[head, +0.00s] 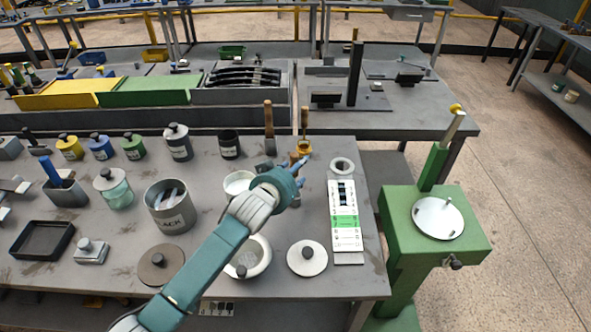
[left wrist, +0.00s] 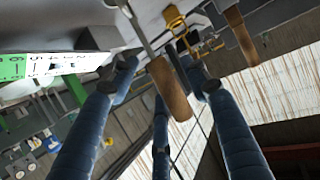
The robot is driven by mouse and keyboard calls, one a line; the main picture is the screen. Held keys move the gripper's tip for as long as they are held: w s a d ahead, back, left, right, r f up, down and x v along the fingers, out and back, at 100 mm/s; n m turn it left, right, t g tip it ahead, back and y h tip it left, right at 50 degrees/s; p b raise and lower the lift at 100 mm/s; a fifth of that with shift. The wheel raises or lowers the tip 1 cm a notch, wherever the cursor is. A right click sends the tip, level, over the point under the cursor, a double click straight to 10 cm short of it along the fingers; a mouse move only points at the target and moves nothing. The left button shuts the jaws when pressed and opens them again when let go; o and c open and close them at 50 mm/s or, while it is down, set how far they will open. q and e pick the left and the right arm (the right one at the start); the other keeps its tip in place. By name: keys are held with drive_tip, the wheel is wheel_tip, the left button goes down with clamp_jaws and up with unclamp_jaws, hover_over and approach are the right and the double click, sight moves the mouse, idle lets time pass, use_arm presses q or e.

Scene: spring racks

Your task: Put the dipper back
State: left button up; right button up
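My left gripper (head: 297,178) is over the table. A wooden handle (left wrist: 170,90) with a thin metal rod, probably the dipper's, lies between its fingers (left wrist: 158,72) in the left wrist view. A gap seems to show beside the left finger, and I cannot tell whether the fingers press on the handle. The rod's far end leaves that view, so the dipper's cup is hidden. A brass holder (head: 304,148) with an upright wooden-handled tool (head: 304,118) stands just beyond the gripper. My right gripper is not in view.
A wooden-handled brush (head: 268,128) stands left of the brass holder. A numbered scale board (head: 345,238) lies right. Bare tabletop shows around (head: 312,222).

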use_arm(q)
drive_tip(key=shift+r, duration=0.1)
drive_tip(key=shift+s+r, duration=0.1)
drive_tip(key=b+v, duration=0.1)
drive_tip(key=v, duration=1.1)
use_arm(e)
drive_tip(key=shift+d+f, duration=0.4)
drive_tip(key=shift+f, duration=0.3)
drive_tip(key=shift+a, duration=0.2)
